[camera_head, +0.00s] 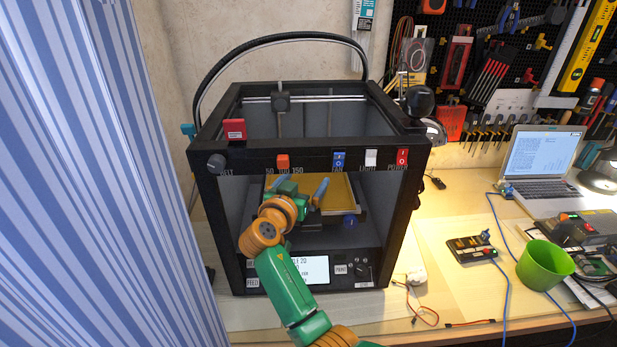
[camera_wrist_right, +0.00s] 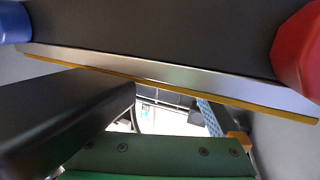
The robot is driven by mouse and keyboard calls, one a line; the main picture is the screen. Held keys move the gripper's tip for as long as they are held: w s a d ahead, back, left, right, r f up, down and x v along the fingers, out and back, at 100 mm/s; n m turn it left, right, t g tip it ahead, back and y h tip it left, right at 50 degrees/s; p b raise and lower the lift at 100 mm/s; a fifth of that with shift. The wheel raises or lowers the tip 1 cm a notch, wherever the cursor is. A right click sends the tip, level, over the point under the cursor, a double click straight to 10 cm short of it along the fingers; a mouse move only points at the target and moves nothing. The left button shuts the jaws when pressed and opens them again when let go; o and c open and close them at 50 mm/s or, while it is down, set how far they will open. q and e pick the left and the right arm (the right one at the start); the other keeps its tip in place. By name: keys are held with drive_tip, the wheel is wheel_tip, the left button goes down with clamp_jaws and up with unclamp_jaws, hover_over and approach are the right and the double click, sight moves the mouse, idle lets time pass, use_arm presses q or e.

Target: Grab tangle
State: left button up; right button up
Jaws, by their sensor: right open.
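I cannot make out a tangle in either view. The 3D printer (camera_head: 421,160) is a black open frame, with a yellow bed (camera_head: 340,192) inside it. My right gripper (camera_head: 305,190) is inside the printer's front opening, at the left part of the bed. It is open; no object shows held in it, though its fingertips are small and partly hidden. In the right wrist view, the yellow edge of a plate (camera_wrist_right: 170,83) crosses close to the camera, with a blue round part (camera_wrist_right: 13,22) and a red part (camera_wrist_right: 300,52) beside it. My left gripper is not in view.
The printer's front frame passes just above my right gripper, with an orange slider (camera_head: 283,162) and several switches. A blue knob (camera_head: 350,221) is under the bed. A green cup (camera_head: 545,264) and a laptop (camera_head: 541,165) stand at right. A striped curtain (camera_head: 90,170) fills the left.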

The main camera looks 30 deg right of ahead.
drive_tip(key=shift+w+d+f, duration=0.15)
drive_tip(key=shift+w+d, duration=0.2)
drive_tip(key=shift+d, duration=0.1)
drive_tip(key=shift+s+a+r, duration=0.15)
drive_tip(key=shift+a+r, duration=0.05)
drive_tip(key=shift+a, duration=0.2)
drive_tip(key=shift+s+a+r, duration=0.1)
drive_tip(key=shift+a, duration=0.05)
drive_tip(key=c, duration=0.3)
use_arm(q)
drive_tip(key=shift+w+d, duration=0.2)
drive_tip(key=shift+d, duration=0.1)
use_arm(e)
drive_tip(key=c, duration=1.1)
